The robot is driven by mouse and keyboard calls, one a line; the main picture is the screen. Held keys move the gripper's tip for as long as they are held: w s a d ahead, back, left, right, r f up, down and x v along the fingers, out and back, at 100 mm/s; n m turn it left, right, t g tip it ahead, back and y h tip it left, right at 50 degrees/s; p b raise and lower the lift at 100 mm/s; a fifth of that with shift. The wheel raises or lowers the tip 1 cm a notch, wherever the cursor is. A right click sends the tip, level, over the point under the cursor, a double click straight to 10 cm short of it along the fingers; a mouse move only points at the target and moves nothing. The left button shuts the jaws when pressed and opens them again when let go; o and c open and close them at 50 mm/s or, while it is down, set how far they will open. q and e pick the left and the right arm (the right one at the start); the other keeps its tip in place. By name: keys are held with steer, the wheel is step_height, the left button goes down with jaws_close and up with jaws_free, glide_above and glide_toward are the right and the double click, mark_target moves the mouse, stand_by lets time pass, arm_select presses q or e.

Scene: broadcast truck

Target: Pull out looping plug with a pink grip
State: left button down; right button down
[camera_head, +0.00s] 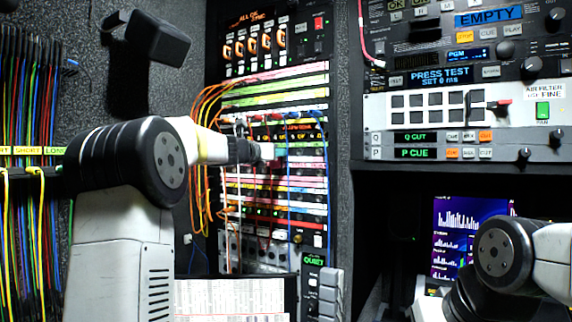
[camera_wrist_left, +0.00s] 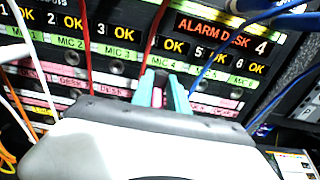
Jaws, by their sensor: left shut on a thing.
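The plug with the pink grip (camera_wrist_left: 157,97) shows as a small pink piece between the two teal fingers of my left gripper (camera_wrist_left: 161,90) in the left wrist view. The fingers are shut on it, in front of the patch panel. In the head view my left gripper (camera_head: 268,151) reaches from the left to the middle of the patch panel (camera_head: 275,185). The plug's loop and its tips are hidden, so I cannot tell how deep it sits. My right arm shows at the right edge, but its gripper is out of view.
Red, white and blue cords hang close around my left gripper; a red cord (camera_wrist_left: 153,35) passes just beside the fingers. Orange cables (camera_head: 203,150) loop down the panel's left side. A printed sheet (camera_head: 232,298) lies below, and a lit screen (camera_head: 460,235) stands at right.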

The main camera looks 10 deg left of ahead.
arm_select(q)
steer(key=shift+v, duration=1.65)
stand_by(1.3)
steer(key=shift+v, duration=1.6)
steer(key=shift+s, duration=0.1)
steer(key=v, duration=0.2)
steer(key=shift+s+a, duration=0.2)
steer(key=shift+s, duration=0.15)
